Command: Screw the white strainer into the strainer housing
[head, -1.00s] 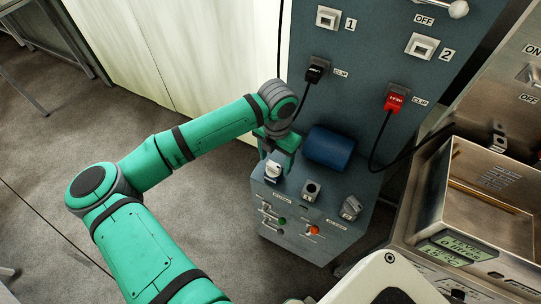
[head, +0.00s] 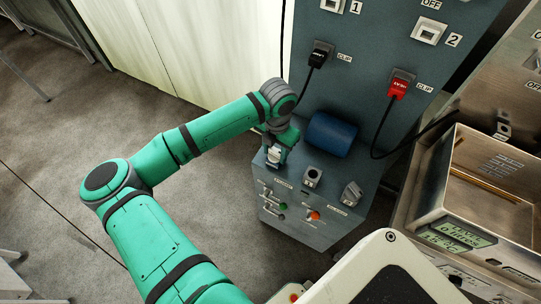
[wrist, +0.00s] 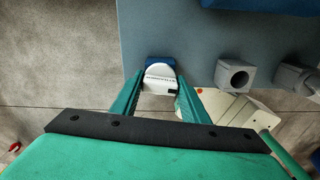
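The white strainer (wrist: 160,74), a round cap with dark print, stands on the left end of the cabinet's top ledge with blue behind and around it. In the head view the strainer (head: 272,156) is partly hidden by my gripper. My gripper (wrist: 161,80) has its two green fingers apart, one on each side of the strainer. Slim gaps seem to show between fingers and strainer; firm contact cannot be made out. The blue part at the strainer (wrist: 160,62) may be its housing, but how deep the strainer sits in it is hidden.
A grey socket (head: 312,176) and a slanted grey fitting (head: 351,194) stand to the right on the ledge. A blue cylinder (head: 331,135) is just behind. Black (head: 320,54) and red (head: 398,87) plugs with cables hang above. Open floor lies left.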

